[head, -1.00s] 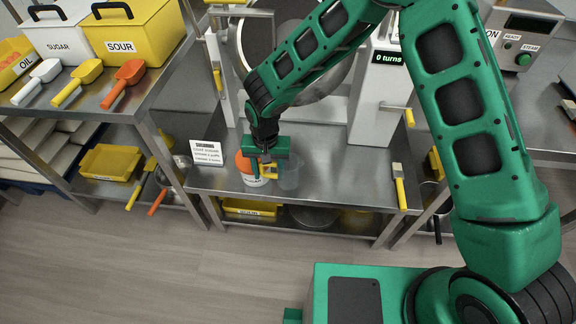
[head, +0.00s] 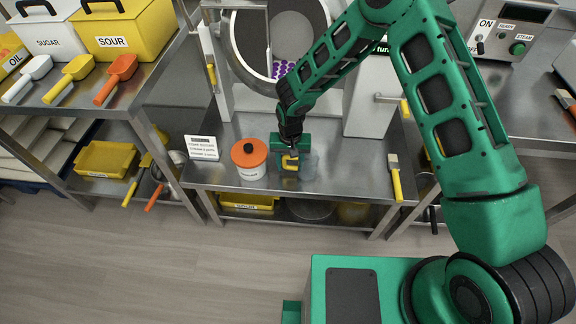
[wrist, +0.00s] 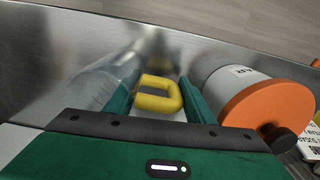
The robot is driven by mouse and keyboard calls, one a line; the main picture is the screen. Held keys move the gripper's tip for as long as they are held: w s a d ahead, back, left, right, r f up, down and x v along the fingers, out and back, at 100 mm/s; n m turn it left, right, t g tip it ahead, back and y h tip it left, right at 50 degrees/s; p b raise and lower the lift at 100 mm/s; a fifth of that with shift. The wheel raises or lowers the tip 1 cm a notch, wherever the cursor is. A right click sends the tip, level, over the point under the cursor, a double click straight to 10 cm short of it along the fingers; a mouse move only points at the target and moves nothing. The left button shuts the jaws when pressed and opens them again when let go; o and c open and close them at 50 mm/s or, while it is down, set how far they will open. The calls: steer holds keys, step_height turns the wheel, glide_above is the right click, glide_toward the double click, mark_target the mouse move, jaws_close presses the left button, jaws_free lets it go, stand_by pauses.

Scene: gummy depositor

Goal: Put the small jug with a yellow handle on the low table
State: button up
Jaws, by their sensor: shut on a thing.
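The small clear jug (head: 309,166) with a yellow handle (head: 290,163) is at the front middle of the steel table (head: 345,184). My gripper (head: 290,168) points down and is shut on the jug by its handle. In the wrist view the yellow handle (wrist: 158,95) lies between the two green fingers (wrist: 157,100), and the clear jug body (wrist: 100,85) is left of them. I cannot tell whether the jug's base touches the table top or hangs just above it.
A white jar with an orange lid (head: 249,154) stands just left of my gripper. A small sign (head: 201,148) is farther left. A brush (head: 395,178) lies at the right edge. A round drum (head: 280,40) with purple sweets stands behind. Bare steel lies between jug and brush.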

steer(key=shift+f, duration=0.4)
steer(key=shift+f, duration=0.15)
steer(key=o, duration=1.5)
step_height(320, 180, up, 12)
steer(key=shift+r, duration=0.15)
steer(key=shift+d, duration=0.1)
